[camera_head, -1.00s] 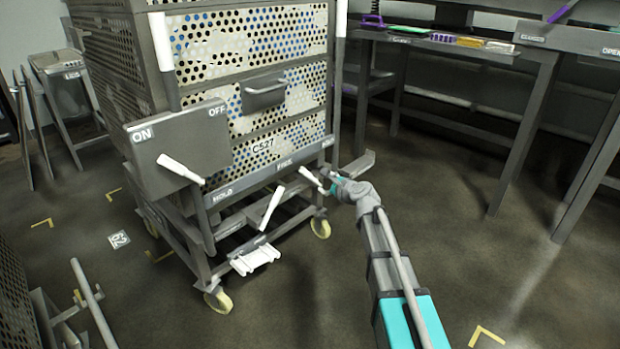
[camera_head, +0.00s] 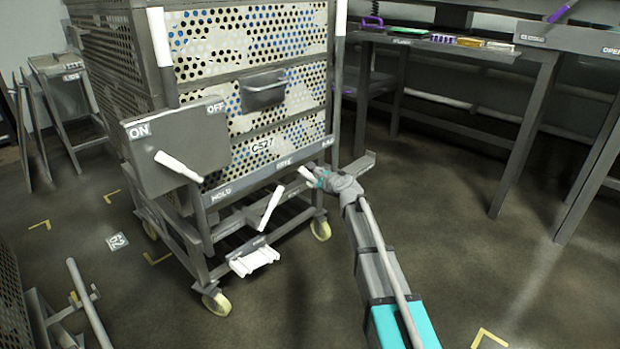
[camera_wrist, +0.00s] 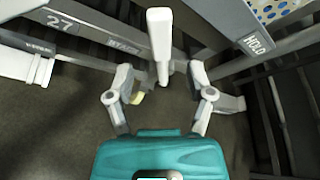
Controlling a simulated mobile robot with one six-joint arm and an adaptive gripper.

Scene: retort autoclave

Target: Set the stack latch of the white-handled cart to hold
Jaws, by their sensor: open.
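The cart (camera_head: 150,60) has white upright handles (camera_head: 160,50) and stands left of my gripper. On its lower front rail are a HOLD label (camera_head: 221,191) at the left and another label (camera_head: 284,162) further right. A white lever (camera_head: 270,207) leans up to the right below these labels.
An ON/OFF box (camera_head: 175,150) with a white lever sticks out at the cart's front left. A white pedal (camera_head: 253,260) sits low in front. A bench (camera_head: 470,50) with small items stands at the right. Floor between them is clear.

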